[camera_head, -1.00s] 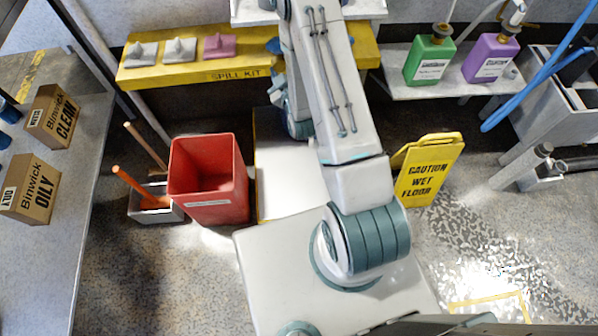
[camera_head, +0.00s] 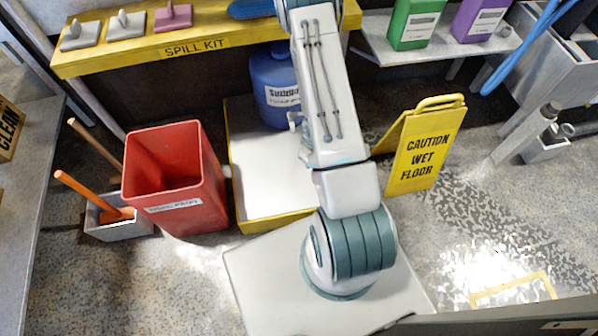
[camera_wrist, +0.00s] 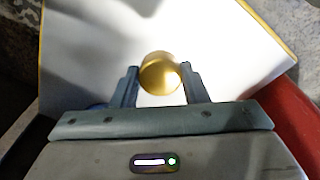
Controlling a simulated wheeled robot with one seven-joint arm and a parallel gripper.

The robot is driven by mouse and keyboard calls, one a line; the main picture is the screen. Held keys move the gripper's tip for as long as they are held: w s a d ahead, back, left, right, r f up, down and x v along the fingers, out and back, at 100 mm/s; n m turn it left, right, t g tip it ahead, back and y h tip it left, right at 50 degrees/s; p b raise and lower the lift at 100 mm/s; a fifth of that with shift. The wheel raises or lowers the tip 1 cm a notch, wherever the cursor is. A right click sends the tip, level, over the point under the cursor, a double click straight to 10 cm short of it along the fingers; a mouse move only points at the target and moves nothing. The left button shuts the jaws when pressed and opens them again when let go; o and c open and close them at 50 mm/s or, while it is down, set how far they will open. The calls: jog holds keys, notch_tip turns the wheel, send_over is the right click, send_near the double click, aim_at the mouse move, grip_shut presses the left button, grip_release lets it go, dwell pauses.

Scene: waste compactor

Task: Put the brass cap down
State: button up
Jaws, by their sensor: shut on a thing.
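The brass cap (camera_wrist: 160,73) is a round, shiny gold piece in the wrist view. It sits between the fingertips of my gripper (camera_wrist: 160,82), which is shut on it. Behind the cap lies a white surface with a yellow edge (camera_wrist: 235,45). I cannot tell the gap between the cap and that surface. In the head view my arm hides the gripper and the cap.
A yellow-rimmed white tray (camera_head: 272,182) holds a blue drum (camera_head: 272,88). A red bin (camera_head: 180,185) stands left of it, and a yellow wet-floor sign (camera_head: 425,150) right of my arm. A yellow spill-kit shelf (camera_head: 120,52) runs behind.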

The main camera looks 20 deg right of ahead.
notch_tip(320, 180, down, 2)
jog(key=s+d+f+g+b, duration=0.1)
jog(key=s+d, duration=0.1)
jog(key=s, duration=0.1)
jog(key=b, duration=0.4)
send_over(299, 165)
notch_tip(299, 165, down, 6)
jog(key=shift+f, duration=0.25)
notch_tip(299, 165, down, 4)
jog(key=shift+b, duration=1.25)
jog(key=shift+c, duration=0.4)
jog(key=o, duration=1.2)
jog(key=shift+r, duration=0.1)
jog(key=shift+c, duration=0.2)
